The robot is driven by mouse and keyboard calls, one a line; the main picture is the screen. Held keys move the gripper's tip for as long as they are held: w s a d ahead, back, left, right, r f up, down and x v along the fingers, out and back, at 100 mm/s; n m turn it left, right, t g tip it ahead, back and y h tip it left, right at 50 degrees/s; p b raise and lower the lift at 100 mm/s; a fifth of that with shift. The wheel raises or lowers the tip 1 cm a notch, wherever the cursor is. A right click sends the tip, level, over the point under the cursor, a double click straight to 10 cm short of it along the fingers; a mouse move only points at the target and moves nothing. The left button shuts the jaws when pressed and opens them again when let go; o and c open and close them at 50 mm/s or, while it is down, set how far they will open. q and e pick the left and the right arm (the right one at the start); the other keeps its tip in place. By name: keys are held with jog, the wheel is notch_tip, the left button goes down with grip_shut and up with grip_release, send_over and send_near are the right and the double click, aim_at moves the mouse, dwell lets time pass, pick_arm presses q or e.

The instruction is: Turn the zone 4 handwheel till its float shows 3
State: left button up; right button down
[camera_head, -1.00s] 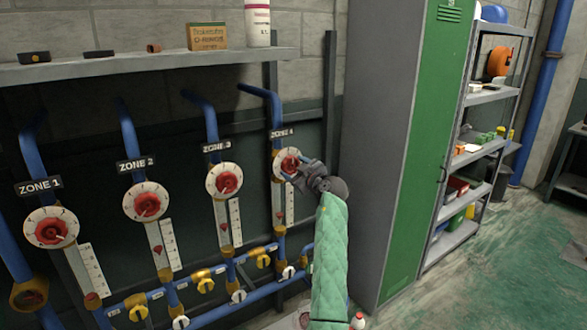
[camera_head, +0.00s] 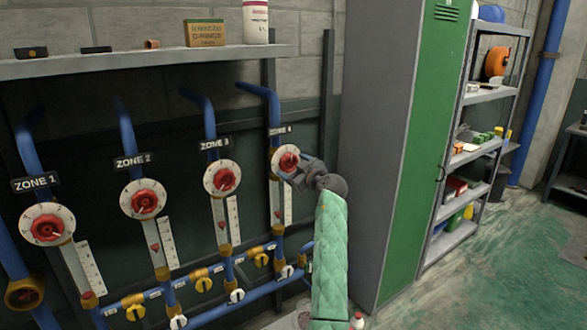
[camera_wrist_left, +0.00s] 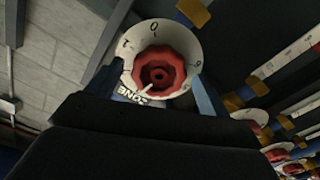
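The zone 4 handwheel (camera_head: 289,161) is red, on a round white dial below the zone 4 label (camera_head: 280,131). My left gripper (camera_head: 296,172) is at its lower right. In the left wrist view the red wheel (camera_wrist_left: 160,72) lies between my two blue fingers (camera_wrist_left: 160,80), which are spread with a visible gap to the wheel on each side. The dial's 0 is at the top of that view. The zone 4 float (camera_head: 277,213) is a small red mark beside the white scale (camera_head: 288,205); its reading is too small to tell. My right gripper is out of view.
The zone 3 (camera_head: 222,178), zone 2 (camera_head: 144,199) and zone 1 (camera_head: 46,228) wheels stand to the left on blue pipes. A shelf (camera_head: 130,63) runs above them. A green and grey locker (camera_head: 425,150) stands close on the right of my arm.

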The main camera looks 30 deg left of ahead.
pick_arm(q)
jog(key=shift+s+d+f+b, duration=0.1)
jog(key=shift+d+b, duration=0.15)
jog(key=shift+b, duration=0.1)
jog(key=b+v, duration=0.3)
jog(key=v, duration=0.3)
jog(key=shift+r+b, duration=0.25)
jog(key=shift+b, duration=0.1)
jog(key=shift+d, duration=0.15)
